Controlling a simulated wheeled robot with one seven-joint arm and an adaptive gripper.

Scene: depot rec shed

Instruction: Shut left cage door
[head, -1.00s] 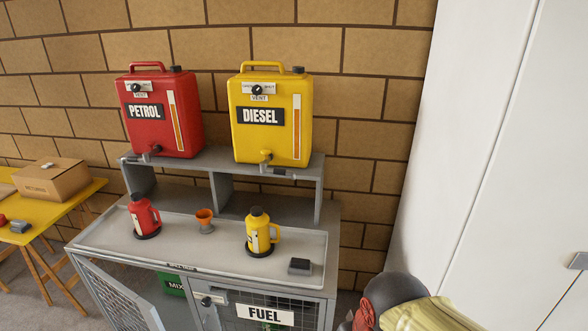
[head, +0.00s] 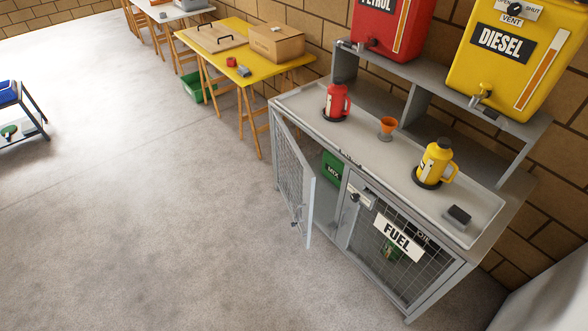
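The left cage door (head: 294,179) is a grey-framed mesh door on the front of the grey fuel cabinet (head: 479,229). It stands open, swung outward from its hinges at the cabinet's left front corner. A small latch shows low on the door. Through the opening I see a green can marked MIX (head: 332,168) inside. The right cage door (head: 396,236) is shut and carries a FUEL sign (head: 398,237) and a small latch plate. My gripper is not in view.
Open concrete floor (head: 150,220) lies in front and to the left. A yellow table (head: 215,49) with a cardboard box (head: 277,43) stands left of the cabinet. Red and yellow jugs, an orange funnel and petrol and diesel tanks stand on the cabinet.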

